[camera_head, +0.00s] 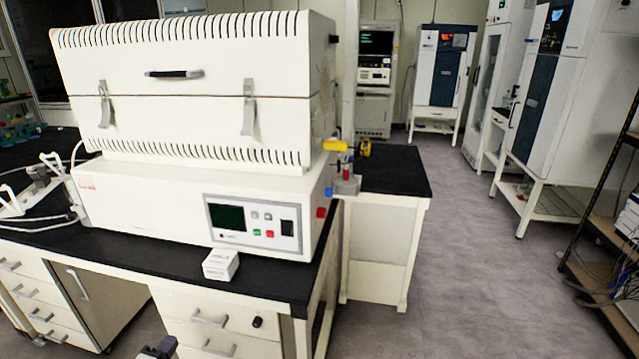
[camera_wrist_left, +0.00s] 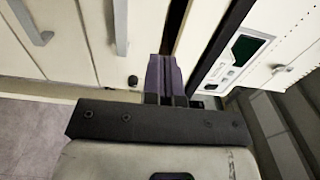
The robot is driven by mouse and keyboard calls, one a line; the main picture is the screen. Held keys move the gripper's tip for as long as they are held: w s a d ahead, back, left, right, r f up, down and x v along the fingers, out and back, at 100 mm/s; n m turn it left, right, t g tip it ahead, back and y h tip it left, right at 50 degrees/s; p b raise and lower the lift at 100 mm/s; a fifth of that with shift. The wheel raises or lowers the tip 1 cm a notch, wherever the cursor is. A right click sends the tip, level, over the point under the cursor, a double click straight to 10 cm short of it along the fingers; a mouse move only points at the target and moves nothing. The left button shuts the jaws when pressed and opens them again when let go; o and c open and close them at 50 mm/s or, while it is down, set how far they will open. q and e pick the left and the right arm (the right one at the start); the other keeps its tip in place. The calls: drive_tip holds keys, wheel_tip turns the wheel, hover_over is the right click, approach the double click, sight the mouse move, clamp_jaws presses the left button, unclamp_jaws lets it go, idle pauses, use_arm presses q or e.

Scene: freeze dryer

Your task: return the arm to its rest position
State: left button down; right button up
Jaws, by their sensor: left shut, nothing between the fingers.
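My left gripper (camera_head: 160,347) shows only as a small dark tip at the bottom edge of the head view, in front of the bench drawers. In the left wrist view its two purple-grey fingers (camera_wrist_left: 165,78) are pressed together with nothing between them. Cabinet fronts with handles lie beyond the fingers. The rest of the left arm is out of the head view. My right gripper is in neither view.
A large white machine (camera_head: 190,130) with a control panel stands on the black-topped bench (camera_head: 270,280). A small white box (camera_head: 220,263) sits near the bench's front edge. The grey floor (camera_head: 450,270) to the right is open, with a dark rack (camera_head: 600,220) at far right.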

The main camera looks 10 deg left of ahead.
use_arm(q)
drive_tip(key=s+a+f+n+g+y, duration=0.1)
drive_tip(key=a+f+n+g+y, duration=0.15)
drive_tip(key=a+n+y, duration=0.4)
wheel_tip(320, 180, up, 5)
drive_tip(key=s+d+n+g+y, duration=0.2)
drive_tip(key=n+g+y, duration=0.1)
drive_tip(key=n+g, duration=0.3)
drive_tip(key=s+d+r+n+g+h+p, duration=0.1)
drive_tip(key=s+d+r+h+p, duration=0.2)
drive_tip(key=s+d, duration=0.45)
drive_tip(key=s+d+r+n+g+h+p, duration=0.1)
drive_tip(key=s+d+r+h+p, duration=0.2)
drive_tip(key=d, duration=0.7)
drive_tip(key=s+d+r+n+g+h+p, duration=0.1)
drive_tip(key=s+d+r+h+p, duration=0.15)
drive_tip(key=s+d, duration=0.45)
drive_tip(key=s+d+r+g+h+p, duration=0.25)
drive_tip(key=s+d+p, duration=0.65)
drive_tip(key=s, duration=0.6)
wheel_tip(320, 180, up, 38)
drive_tip(key=p, duration=3.7)
drive_tip(key=shift+s+y, duration=0.25)
drive_tip(key=shift+y, duration=0.2)
